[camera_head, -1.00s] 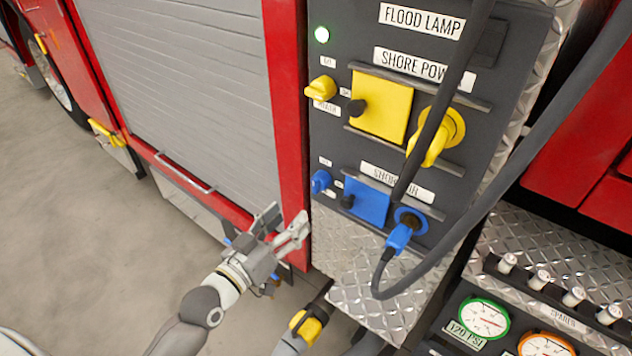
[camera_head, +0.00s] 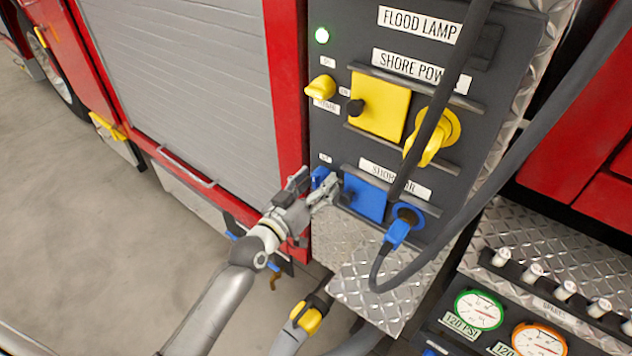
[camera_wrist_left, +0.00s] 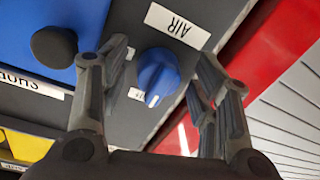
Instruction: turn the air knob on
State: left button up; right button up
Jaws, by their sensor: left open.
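The blue air knob (camera_head: 320,177) is on the dark panel's lower left, beside a blue square cover (camera_head: 366,198). In the left wrist view the knob (camera_wrist_left: 158,75) sits between the open fingers, with a white mark on its face and an AIR label (camera_wrist_left: 178,26) beside it. My left gripper (camera_head: 313,187) is open at the knob and partly hides it in the head view. In the left wrist view the gripper (camera_wrist_left: 160,85) has a finger on each side of the knob, with gaps showing. My right gripper is not in view.
A yellow knob (camera_head: 320,88) and yellow cover (camera_head: 380,106) are above. A blue plug (camera_head: 398,232) with a dark cable hangs to the right. A black knob (camera_wrist_left: 54,46) is close to one finger. Red bodywork (camera_head: 288,90) borders the panel's left.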

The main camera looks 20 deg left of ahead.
pick_arm(q)
jog(key=c, duration=1)
jog(key=shift+c, duration=0.2)
jog(key=shift+m, duration=0.5)
jog(key=m, duration=0.4)
jog(key=m+p, duration=0.1)
jog(key=m, duration=0.3)
jog(key=shift+a+m+h, duration=0.15)
jog(key=shift+m+h, duration=0.15)
jog(key=m, duration=0.4)
jog(key=shift+m, duration=0.4)
jog(key=shift+a+m+h, duration=0.1)
jog(key=shift+m+h, duration=0.3)
jog(key=shift+m, duration=1.7)
